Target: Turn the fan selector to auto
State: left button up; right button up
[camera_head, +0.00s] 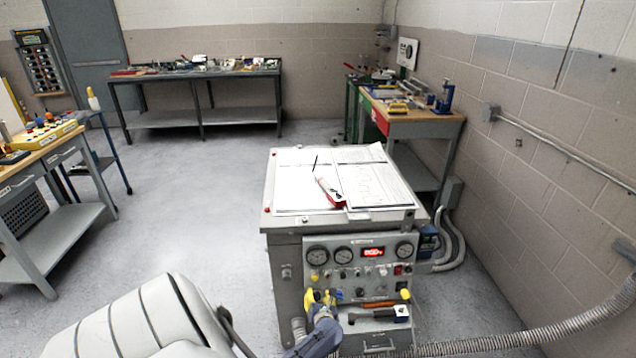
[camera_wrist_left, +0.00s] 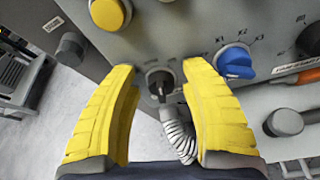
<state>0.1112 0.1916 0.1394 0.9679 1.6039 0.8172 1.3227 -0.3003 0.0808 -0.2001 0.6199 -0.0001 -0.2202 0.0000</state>
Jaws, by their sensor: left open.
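The control panel (camera_head: 350,258) is on the front of the grey cabinet. My left gripper (camera_head: 320,297) is at the panel's lower left. In the left wrist view its yellow fingers (camera_wrist_left: 160,72) are open, with a black plug (camera_wrist_left: 160,84) and coiled grey cable between them; I cannot tell whether they touch it. A blue knob (camera_wrist_left: 236,62) with position marks around it sits just right of the right finger, apart from it. A dark knob (camera_wrist_left: 310,38) is cut off at the right edge. I cannot read which control is the fan selector. My right gripper is not in view.
A yellow button (camera_wrist_left: 110,12) is above the left finger. A grey round knob (camera_wrist_left: 284,122) and an orange-handled tool (camera_wrist_left: 300,76) are to the right. Papers (camera_head: 330,180) and a red-and-white tool (camera_head: 330,192) lie on the cabinet top. The floor left of the cabinet is clear.

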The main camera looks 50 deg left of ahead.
pick_arm(q)
jog(key=shift+c, duration=0.2)
grip_shut()
jog(key=shift+s+a+n+t+h, duration=0.1)
jog(key=shift+n+t+h, duration=0.1)
jog(key=shift+n, duration=0.45)
jog(key=shift+s+a+n+t+h, duration=0.1)
jog(key=shift+n+t, duration=0.1)
jog(key=shift+n, duration=0.45)
jog(key=shift+o, duration=0.2)
grip_release()
jog(key=v, duration=1.2)
jog(key=shift+d, duration=0.1)
